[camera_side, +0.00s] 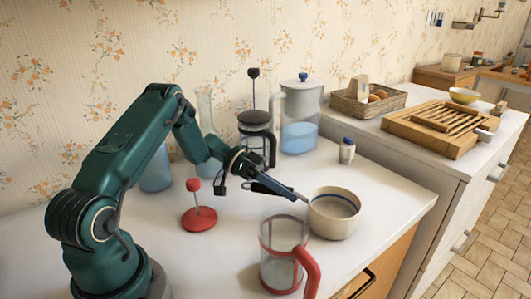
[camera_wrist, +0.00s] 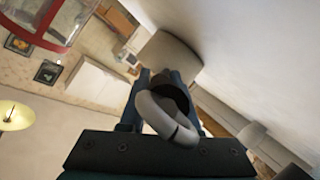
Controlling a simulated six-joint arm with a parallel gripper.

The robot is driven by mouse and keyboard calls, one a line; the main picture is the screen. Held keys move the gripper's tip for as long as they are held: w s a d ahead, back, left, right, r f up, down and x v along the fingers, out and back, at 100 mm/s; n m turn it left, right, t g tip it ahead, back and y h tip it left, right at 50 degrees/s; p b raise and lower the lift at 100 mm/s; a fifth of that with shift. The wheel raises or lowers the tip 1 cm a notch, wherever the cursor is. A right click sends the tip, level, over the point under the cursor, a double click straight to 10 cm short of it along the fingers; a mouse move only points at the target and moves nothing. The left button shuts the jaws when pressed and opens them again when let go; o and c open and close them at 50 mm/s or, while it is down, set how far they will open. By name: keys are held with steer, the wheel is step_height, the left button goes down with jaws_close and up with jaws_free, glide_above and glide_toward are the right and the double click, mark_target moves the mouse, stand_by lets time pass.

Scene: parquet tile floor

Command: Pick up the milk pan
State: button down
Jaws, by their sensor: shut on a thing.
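The milk pan (camera_side: 335,214) is a small cream pan with a dark band inside, near the counter's front edge in the side view. Its handle runs up and left into my gripper (camera_side: 274,188). My gripper is shut on that handle. In the wrist view my gripper (camera_wrist: 172,88) closes around the handle, whose grey looped end (camera_wrist: 168,118) points towards the camera. The pan's pale body (camera_wrist: 168,52) shows beyond the fingers. The pan looks about upright. I cannot tell whether its base touches the counter.
A glass jug with red handle (camera_side: 283,256) stands just in front of the pan. A red plunger lid (camera_side: 199,216) lies to the left. Behind are a black French press (camera_side: 255,126), a water jug (camera_side: 300,125) and a small shaker (camera_side: 347,151).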

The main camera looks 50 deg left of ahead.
steer(key=shift+r, duration=0.15)
steer(key=shift+r, duration=0.8)
step_height(320, 180, up, 2)
steer(key=shift+r, duration=0.25)
steer(key=s+d+r+v, duration=0.1)
steer(key=r+v, duration=0.1)
steer(key=v, duration=1.1)
steer(key=shift+s+d+r, duration=0.15)
steer(key=shift+d+r, duration=0.1)
steer(key=shift+d, duration=0.05)
